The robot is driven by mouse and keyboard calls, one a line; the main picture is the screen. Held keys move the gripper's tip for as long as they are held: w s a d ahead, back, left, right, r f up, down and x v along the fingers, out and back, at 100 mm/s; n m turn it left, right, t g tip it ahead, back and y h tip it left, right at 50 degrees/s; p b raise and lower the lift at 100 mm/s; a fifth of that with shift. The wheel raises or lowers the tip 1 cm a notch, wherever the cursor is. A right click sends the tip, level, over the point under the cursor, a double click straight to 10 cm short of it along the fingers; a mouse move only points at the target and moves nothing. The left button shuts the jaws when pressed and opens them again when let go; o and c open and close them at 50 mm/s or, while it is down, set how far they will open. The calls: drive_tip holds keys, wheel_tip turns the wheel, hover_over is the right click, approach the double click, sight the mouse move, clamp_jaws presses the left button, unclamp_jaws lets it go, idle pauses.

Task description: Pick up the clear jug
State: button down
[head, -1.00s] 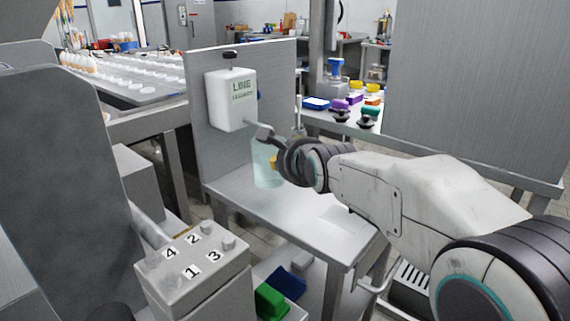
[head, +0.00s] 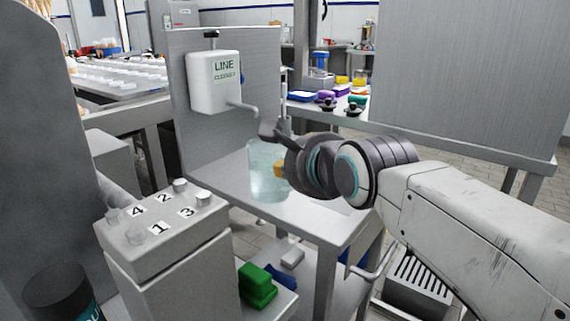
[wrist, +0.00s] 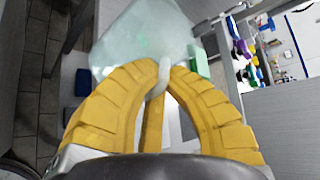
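The clear jug (head: 267,172) has a pale greenish tint and appears upright over the steel bench, below the spout of the white dispenser. I cannot tell whether its base touches the bench. In the wrist view, the jug (wrist: 145,38) fills the top middle. My gripper's yellow fingers (wrist: 164,72) curve in until their tips nearly meet, with the jug's pale handle (wrist: 160,80) between them. The dark wrist hides part of the jug's right side in the head view.
The white dispenser (head: 214,82), marked LINE, hangs on a steel panel with its spout above the jug. A numbered button box (head: 165,222) stands in front on the left. A back table holds coloured items.

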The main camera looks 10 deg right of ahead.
drive_tip(key=shift+s+d+b, duration=0.2)
drive_tip(key=shift+s+b, duration=0.15)
drive_tip(key=shift+s, duration=0.6)
drive_tip(key=shift+s+d+b, duration=0.25)
drive_tip(key=shift+s+b, duration=0.15)
drive_tip(key=shift+s, duration=0.55)
drive_tip(key=shift+s+d+b, duration=0.2)
drive_tip(key=shift+s+b, duration=0.15)
drive_tip(key=shift+s, duration=0.6)
drive_tip(key=shift+s+r, duration=0.1)
drive_tip(key=shift+s, duration=0.1)
